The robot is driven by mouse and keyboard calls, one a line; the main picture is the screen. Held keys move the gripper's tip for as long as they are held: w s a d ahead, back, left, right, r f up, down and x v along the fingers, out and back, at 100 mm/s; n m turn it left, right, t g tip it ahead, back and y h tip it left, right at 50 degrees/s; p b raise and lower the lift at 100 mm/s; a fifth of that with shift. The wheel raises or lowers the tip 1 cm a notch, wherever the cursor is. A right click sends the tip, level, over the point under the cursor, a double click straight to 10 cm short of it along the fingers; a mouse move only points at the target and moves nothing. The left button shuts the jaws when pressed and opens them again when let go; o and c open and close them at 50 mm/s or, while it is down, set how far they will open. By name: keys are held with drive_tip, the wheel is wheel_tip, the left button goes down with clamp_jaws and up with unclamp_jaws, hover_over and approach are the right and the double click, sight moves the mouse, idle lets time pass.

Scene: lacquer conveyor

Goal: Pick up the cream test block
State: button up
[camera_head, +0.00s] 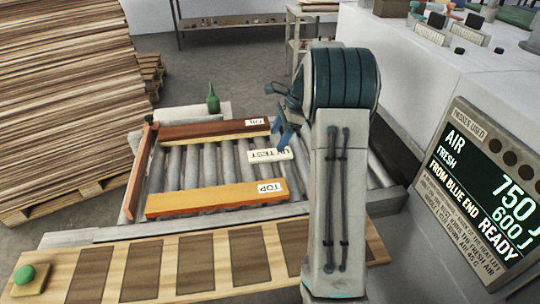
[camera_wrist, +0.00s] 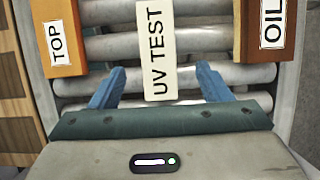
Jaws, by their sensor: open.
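The cream test block (camera_head: 271,155), marked "UV TEST", lies on the grey rollers between the block marked "OIL" and the block marked "TOP". It also shows in the wrist view (camera_wrist: 157,50), upright in the picture and between my two blue fingers. My gripper (camera_head: 279,110) is open and empty, with a finger on either side of the block in the wrist view (camera_wrist: 160,84). Bare rollers show between each finger and the block, so they do not touch. I cannot tell exactly how high the fingertips are above the block.
The orange "TOP" block (camera_head: 205,199) lies nearer and the red-brown "OIL" block (camera_head: 200,131) farther back on the rollers. A wooden strip (camera_head: 135,185) lines the left edge. A display panel (camera_head: 485,185) stands at right.

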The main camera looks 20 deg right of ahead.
sight(271, 153)
drive_tip(key=x, duration=0.5)
drive_tip(key=shift+f+p, duration=0.3)
drive_tip(key=shift+f, duration=0.05)
drive_tip(key=shift+s, duration=0.1)
drive_tip(key=c, duration=1.2)
drive_tip(key=shift+o, duration=0.2)
drive_tip(key=shift+r, duration=0.15)
